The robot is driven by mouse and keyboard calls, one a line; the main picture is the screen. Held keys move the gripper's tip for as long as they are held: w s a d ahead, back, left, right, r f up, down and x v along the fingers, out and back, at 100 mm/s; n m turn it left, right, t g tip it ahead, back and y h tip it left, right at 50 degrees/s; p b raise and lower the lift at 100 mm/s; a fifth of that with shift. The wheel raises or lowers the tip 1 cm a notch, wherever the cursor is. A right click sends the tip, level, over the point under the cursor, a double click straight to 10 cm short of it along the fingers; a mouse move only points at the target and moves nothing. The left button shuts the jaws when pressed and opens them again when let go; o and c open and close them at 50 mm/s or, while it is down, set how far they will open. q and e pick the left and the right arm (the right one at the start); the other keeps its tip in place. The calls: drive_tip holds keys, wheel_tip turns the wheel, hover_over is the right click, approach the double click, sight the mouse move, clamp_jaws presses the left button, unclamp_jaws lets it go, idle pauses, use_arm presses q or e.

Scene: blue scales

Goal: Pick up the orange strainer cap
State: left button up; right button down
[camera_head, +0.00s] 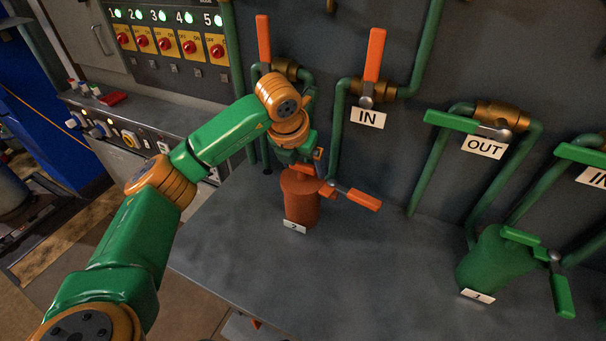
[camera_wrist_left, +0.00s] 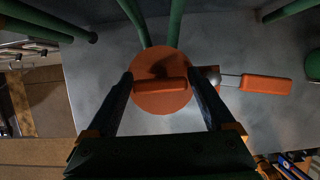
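The orange strainer cap (camera_head: 298,183) sits on top of the orange strainer body (camera_head: 301,209), which is labelled 2 and stands on the grey bench. In the left wrist view the cap (camera_wrist_left: 160,104) is a round disc with a raised bar handle (camera_wrist_left: 160,87) across it. My left gripper (camera_head: 307,160) is right above the cap. Its two fingers (camera_wrist_left: 160,76) are spread, one near each end of the bar handle. I cannot tell whether they touch it. My right gripper is not in view.
An orange valve lever (camera_head: 361,199) sticks out right of the strainer. Green pipes rise behind it to orange levers and an IN sign (camera_head: 367,118). A green strainer (camera_head: 484,266) stands at the right. The bench front (camera_head: 370,270) is clear.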

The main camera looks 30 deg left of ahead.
use_arm(q)
drive_tip(key=shift+s, duration=0.1)
drive_tip(key=c, duration=0.7)
clamp_jaws()
drive_tip(key=shift+r, duration=0.1)
